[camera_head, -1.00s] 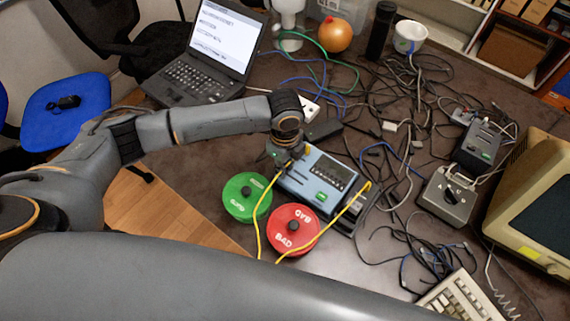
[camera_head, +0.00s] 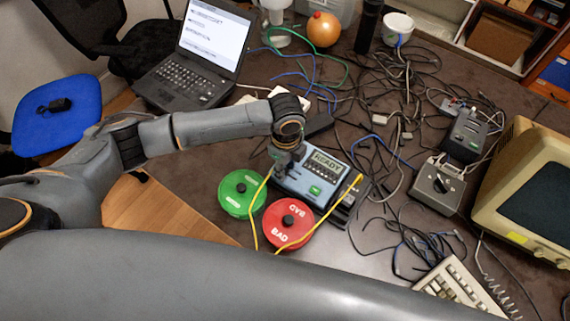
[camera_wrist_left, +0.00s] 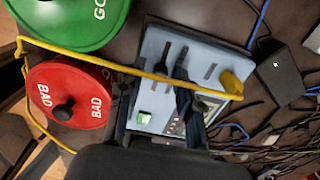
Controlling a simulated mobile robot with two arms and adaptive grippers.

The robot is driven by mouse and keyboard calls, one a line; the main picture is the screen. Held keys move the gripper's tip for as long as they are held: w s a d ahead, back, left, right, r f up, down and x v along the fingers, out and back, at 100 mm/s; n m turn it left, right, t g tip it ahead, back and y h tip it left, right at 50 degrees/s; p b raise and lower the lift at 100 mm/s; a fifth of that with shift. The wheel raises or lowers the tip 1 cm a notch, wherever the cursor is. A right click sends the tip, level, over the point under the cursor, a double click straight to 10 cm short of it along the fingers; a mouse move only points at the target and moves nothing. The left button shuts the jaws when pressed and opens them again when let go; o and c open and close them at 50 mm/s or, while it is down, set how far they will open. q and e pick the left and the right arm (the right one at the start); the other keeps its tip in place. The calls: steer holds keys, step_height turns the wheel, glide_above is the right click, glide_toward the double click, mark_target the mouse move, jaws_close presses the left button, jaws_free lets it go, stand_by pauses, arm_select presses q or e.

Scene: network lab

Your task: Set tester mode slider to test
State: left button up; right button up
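The tester is a blue-grey box (camera_head: 322,189) on the table, its display (camera_head: 326,163) reading READY. It also fills the middle of the left wrist view (camera_wrist_left: 152,48), with dark slots on its face and a green button (camera_wrist_left: 144,116). My left gripper (camera_head: 284,165) is at the tester's left end in the head view. In the left wrist view its dark fingers (camera_wrist_left: 183,98) are over the tester's face and hide part of it. I cannot tell which slot holds the mode slider, whether the fingers touch it, or how far they are closed. My right gripper is out of view.
A green GOOD disc (camera_head: 243,205) and a red BAD disc (camera_head: 281,235) lie beside the tester. A yellow cable (camera_head: 328,214) loops around them to the tester. Tangled cables, a switch box (camera_head: 437,190), a laptop (camera_head: 187,80) and an old monitor (camera_head: 490,205) crowd the table.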

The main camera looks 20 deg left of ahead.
mark_target(286, 169)
arm_select(q)
steer(key=shift+r, duration=0.25)
step_height(286, 169, up, 12)
steer(key=shift+f, duration=0.2)
steer(key=shift+f, duration=0.1)
stand_by(0.7)
